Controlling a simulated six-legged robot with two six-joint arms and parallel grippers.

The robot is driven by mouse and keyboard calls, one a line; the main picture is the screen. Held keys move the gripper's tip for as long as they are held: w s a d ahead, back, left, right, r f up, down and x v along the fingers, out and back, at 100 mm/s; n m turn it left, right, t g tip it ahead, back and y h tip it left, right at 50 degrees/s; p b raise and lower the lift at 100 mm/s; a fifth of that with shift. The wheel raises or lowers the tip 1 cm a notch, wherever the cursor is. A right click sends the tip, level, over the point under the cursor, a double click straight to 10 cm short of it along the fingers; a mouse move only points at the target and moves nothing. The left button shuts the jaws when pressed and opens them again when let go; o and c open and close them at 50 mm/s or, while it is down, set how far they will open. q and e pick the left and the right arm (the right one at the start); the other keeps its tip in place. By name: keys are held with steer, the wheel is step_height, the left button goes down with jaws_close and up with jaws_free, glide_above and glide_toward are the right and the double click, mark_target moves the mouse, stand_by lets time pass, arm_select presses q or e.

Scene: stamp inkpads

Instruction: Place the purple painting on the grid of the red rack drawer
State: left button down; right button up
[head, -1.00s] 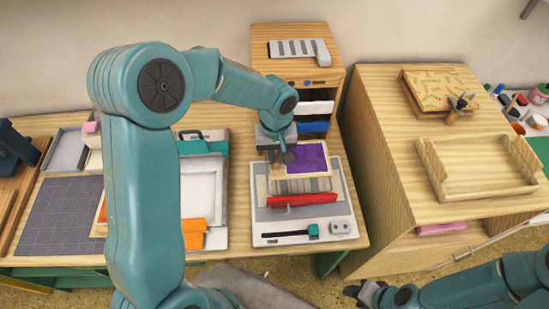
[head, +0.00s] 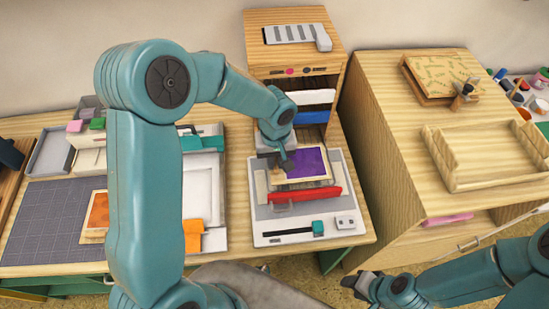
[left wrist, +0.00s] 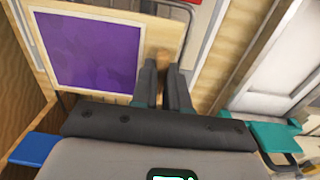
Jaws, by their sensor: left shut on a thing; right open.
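The purple painting (head: 308,164), a purple panel with a pale wooden border, is held over the pulled-out red rack drawer. The drawer's red front (head: 306,195) faces me; the painting covers most of its grid. Whether the painting touches the grid, I cannot tell. My left gripper (head: 286,167) is shut on the painting's left edge in the head view. In the left wrist view the fingers (left wrist: 165,85) pinch the border beside the purple face (left wrist: 88,50). My right gripper (head: 362,286) is open and empty at the bottom, right of the middle.
The wooden rack (head: 290,50) stands behind, with white and blue drawers (head: 312,117) in it. A grey-white board (head: 270,228) lies below the red drawer. An orange painting (head: 97,212) lies on a dark gridded mat (head: 45,215) at left. A wooden cabinet (head: 385,160) stands close at right.

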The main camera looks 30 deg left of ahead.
arm_select(q)
steer(key=shift+f, duration=0.25)
steer(key=c, duration=1.1)
jaws_free()
steer(key=shift+w, duration=0.15)
steer(key=shift+r, duration=0.1)
steer(key=shift+r, duration=0.25)
step_height(320, 180, up, 12)
steer(key=shift+f, duration=0.15)
